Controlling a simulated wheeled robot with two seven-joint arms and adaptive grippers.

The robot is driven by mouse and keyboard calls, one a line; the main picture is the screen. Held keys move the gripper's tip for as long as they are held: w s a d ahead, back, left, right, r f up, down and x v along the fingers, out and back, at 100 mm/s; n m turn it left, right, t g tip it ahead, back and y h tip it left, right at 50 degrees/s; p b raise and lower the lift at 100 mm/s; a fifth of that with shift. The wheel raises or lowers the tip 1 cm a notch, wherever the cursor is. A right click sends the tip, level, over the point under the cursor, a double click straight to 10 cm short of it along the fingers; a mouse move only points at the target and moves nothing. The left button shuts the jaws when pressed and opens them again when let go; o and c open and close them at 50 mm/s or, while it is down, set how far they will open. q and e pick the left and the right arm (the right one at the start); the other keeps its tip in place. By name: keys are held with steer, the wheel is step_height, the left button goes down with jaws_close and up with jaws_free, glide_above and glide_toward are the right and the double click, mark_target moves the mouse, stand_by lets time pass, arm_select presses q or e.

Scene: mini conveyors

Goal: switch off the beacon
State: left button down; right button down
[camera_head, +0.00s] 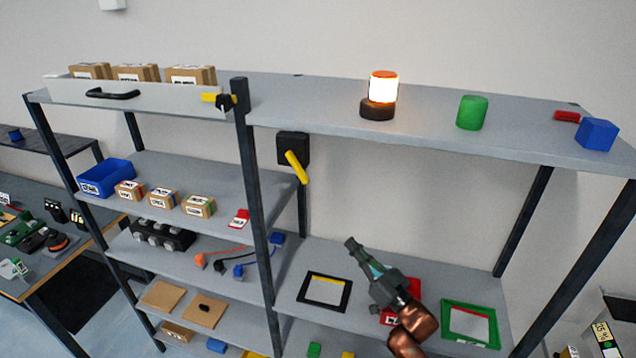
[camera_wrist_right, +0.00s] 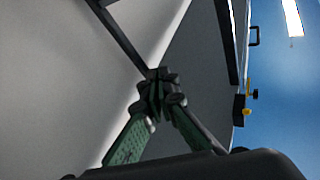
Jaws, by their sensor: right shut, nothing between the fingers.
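The beacon (camera_head: 382,88) stands upright on the top shelf, glowing white and orange above a dark base. Below that shelf, a black switch box (camera_head: 293,147) with a yellow lever (camera_head: 297,167) is fixed near the middle post; the lever hangs down, tilted to the right. My right gripper (camera_head: 351,242) is shut and empty, pointing up and left in front of the lower shelf, below and right of the lever and apart from it. Its closed fingertips also show in the right wrist view (camera_wrist_right: 160,84). My left gripper is out of view.
A green cylinder (camera_head: 472,112) and a blue cube (camera_head: 596,134) stand on the top shelf. A white drawer (camera_head: 150,92) with boxes has a yellow and black fitting (camera_head: 222,100) beside the middle post (camera_head: 252,190). Black (camera_head: 325,292) and green (camera_head: 470,324) frames lie on the lower shelf.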

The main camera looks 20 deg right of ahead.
mark_target(297, 167)
steer(key=s+a+r+n+g+y, duration=0.1)
steer(key=s+r+n+y, duration=0.2)
steer(key=r+y, duration=0.4)
steer(key=s+a+r+n+g+y, duration=0.2)
steer(key=s+r+n+y, duration=0.2)
steer(key=r, duration=0.8)
steer(key=n+y, duration=0.2)
steer(key=y, duration=0.1)
steer(key=shift+r+g+y, duration=0.3)
steer(key=shift+r+y, duration=0.1)
steer(key=shift+r, duration=0.1)
steer(key=w+a+r+p, duration=0.4)
steer(key=w+a+r, duration=0.1)
steer(key=a, duration=0.3)
steer(key=shift+w+p, duration=0.3)
steer(key=shift+w, duration=0.6)
steer(key=shift+f, duration=0.1)
